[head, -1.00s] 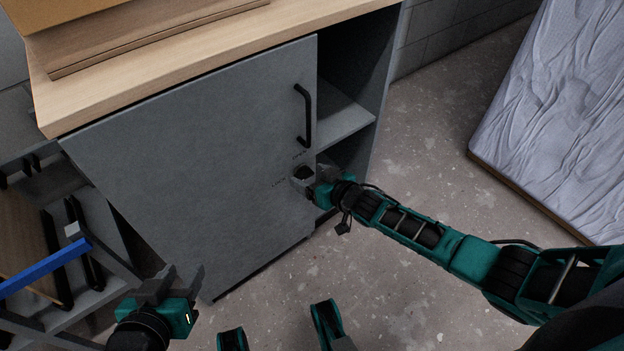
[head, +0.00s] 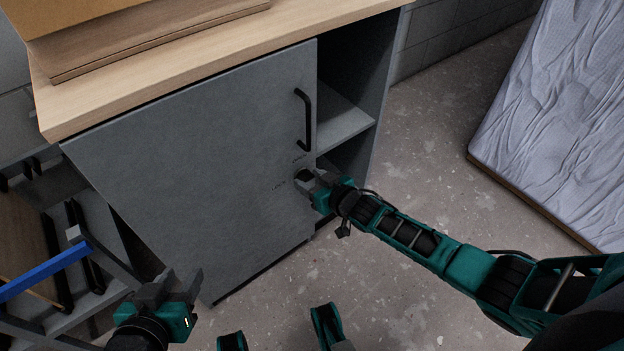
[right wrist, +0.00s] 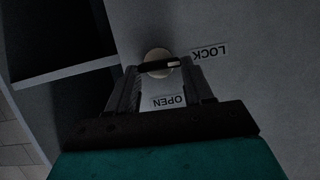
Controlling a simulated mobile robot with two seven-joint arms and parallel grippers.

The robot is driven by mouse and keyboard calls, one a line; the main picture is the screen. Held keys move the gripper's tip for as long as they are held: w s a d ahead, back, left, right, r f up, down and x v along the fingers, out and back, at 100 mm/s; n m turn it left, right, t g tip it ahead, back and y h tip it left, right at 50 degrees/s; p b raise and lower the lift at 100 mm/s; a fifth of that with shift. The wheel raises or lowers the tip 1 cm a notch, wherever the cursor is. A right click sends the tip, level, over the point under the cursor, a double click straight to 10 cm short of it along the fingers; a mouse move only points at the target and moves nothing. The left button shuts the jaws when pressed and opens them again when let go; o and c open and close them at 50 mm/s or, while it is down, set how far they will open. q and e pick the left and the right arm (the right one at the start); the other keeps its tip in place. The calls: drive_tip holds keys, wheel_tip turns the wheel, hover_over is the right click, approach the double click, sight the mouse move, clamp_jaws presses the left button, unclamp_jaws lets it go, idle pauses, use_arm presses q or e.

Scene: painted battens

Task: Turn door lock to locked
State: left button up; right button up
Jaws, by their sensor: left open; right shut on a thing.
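The grey cabinet door (head: 200,170) carries a round lock knob with a dark bar across it, near its right edge below the handle. The knob (right wrist: 153,55) shows in the right wrist view, its bar lying nearly level with a pale mark at the right end. That marked end points toward the LOCK label (right wrist: 209,51); the OPEN label (right wrist: 168,100) is below the knob. My right gripper (head: 308,179) is shut on the knob's bar, with a finger on each side. My left gripper (head: 180,282) is open and empty, low at the left, apart from the door.
A black handle (head: 304,120) is above the knob. Open shelves (head: 343,127) are right of the door. A wooden top (head: 200,62) covers the cabinet. A rack with a blue bar (head: 45,270) stands near my left gripper. A wrapped mattress-like slab (head: 560,110) is at right.

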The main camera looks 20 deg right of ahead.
use_arm(q)
drive_tip(key=shift+s+f, duration=0.1)
use_arm(e)
drive_tip(key=shift+n, duration=0.3)
drive_tip(key=o, duration=1)
use_arm(q)
drive_tip(key=shift+a, duration=0.1)
use_arm(e)
drive_tip(key=shift+o, duration=0.2)
drive_tip(key=shift+s+r, duration=0.1)
drive_tip(key=shift+s, duration=0.15)
use_arm(q)
drive_tip(key=r+p, duration=0.1)
drive_tip(key=p, duration=0.1)
drive_tip(key=a+r+p, duration=0.1)
drive_tip(key=p, duration=0.1)
drive_tip(key=r+p, duration=0.1)
drive_tip(key=p, duration=0.1)
drive_tip(key=shift+s+a+y, duration=0.3)
drive_tip(key=shift+a+y, duration=0.05)
drive_tip(key=shift+y, duration=0.05)
use_arm(e)
drive_tip(key=v, duration=1.2)
drive_tip(key=shift+s, duration=0.15)
